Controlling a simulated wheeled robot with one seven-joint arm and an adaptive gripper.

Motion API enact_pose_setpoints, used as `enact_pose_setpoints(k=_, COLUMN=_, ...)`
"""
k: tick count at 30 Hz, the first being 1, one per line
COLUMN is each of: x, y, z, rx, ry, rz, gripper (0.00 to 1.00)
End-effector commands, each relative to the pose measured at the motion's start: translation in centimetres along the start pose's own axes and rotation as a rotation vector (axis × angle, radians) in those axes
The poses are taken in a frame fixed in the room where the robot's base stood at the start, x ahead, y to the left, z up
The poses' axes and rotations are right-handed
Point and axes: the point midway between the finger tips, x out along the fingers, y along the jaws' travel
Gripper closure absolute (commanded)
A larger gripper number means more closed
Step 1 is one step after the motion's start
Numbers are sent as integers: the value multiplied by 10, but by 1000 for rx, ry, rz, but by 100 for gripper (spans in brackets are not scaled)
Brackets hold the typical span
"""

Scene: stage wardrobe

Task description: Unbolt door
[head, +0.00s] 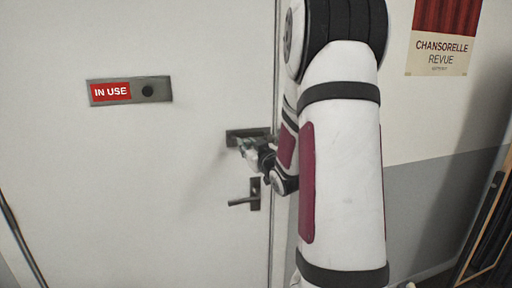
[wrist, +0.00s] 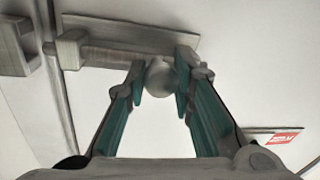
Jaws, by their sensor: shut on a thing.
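The white door (head: 180,215) carries a dark metal bolt (head: 248,133) near its right edge, above the lever handle. In the wrist view the bolt shows as a backing plate (wrist: 135,30), a grey bar (wrist: 110,57) and a round knob (wrist: 158,80). The bar runs left towards a keeper block (wrist: 14,50) across the door's edge. In the head view my gripper (head: 246,150) partly covers the bolt.
The lever handle (head: 246,198) sits just below my gripper. A red "IN USE" indicator plate (head: 130,91) is on the door at left and shows in the wrist view (wrist: 283,137). A poster (head: 443,45) hangs on the right wall, with a dark framed object (head: 487,225) below right.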

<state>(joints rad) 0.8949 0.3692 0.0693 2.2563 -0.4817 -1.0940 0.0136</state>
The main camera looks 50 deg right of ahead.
Motion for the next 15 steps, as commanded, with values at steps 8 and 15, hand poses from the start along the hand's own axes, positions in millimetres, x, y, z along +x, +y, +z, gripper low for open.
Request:
enact_pose_setpoints(k=8, x=1, y=-7, z=-2, rx=-1, ry=2, rz=-10, gripper=100)
enact_pose_setpoints(k=15, x=1, y=-6, z=-2, rx=-1, ry=2, rz=-8, gripper=56)
